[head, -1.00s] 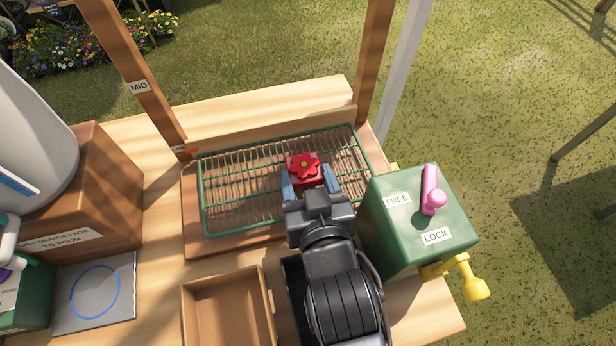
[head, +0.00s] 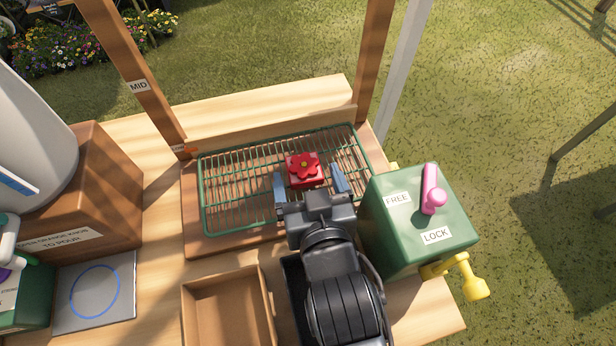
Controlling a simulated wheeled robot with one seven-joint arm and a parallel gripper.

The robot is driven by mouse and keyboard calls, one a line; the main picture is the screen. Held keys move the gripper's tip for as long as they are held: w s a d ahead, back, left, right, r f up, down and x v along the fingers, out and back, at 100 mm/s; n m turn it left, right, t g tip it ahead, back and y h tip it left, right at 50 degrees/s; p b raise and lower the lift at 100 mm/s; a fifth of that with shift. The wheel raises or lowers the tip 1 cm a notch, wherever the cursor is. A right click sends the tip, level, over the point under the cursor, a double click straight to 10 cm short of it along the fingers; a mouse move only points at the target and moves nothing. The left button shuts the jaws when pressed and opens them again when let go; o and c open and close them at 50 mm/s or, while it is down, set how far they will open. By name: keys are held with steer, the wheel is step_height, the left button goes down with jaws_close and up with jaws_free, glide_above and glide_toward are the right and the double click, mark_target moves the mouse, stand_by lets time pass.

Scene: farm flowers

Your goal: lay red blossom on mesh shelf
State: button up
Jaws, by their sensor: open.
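The red blossom (head: 304,165), a red flower with a yellow centre on a red block-like base, is over the right half of the mesh shelf and appears to rest on it. The mesh shelf (head: 238,188) is a green wire rack on a brown wooden board. My gripper (head: 309,184) is open, with one blue finger on each side of the blossom and a visible gap to each side. The gripper body hides part of the shelf's front edge.
A green box (head: 415,222) with FREE and LOCK labels, a pink lever (head: 430,190) and a yellow crank (head: 466,276) stands close on the right. An open wooden tray (head: 228,310) lies in front. Wooden posts rise behind the shelf, one labelled MID (head: 139,87).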

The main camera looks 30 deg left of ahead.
steer(key=v, duration=0.7)
steer(key=shift+c, duration=0.2)
stand_by(1.1)
